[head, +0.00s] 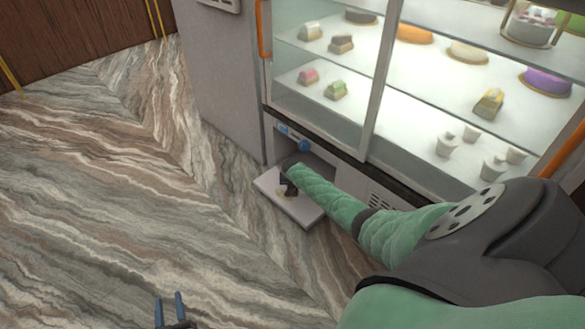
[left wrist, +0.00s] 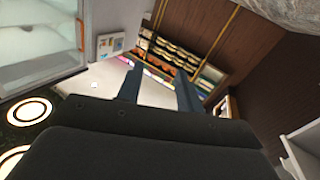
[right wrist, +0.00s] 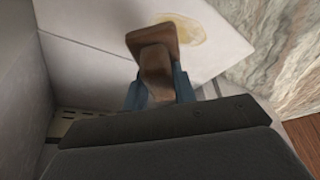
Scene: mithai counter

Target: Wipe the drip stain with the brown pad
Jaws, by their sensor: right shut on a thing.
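The brown pad (right wrist: 152,38) is held by its handle in my right gripper (right wrist: 158,85), which is shut on it. The drip stain (right wrist: 200,30) is a yellowish, irregular patch on a pale flat panel. The pad covers the stain's left edge in the right wrist view; I cannot tell whether it touches the panel. In the head view, my right arm reaches to this panel (head: 302,211) at the foot of the display case, and the pad is small and dark there. My left gripper (head: 171,296) is open and empty over the floor; it also shows in the left wrist view (left wrist: 158,80).
The glass display case (head: 375,80) holds sweets, cakes and small white cups. A recess with a blue knob (head: 304,145) sits above the panel. A grey side wall (right wrist: 20,85) stands left of the pad. The marbled floor (head: 120,200) to the left is clear.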

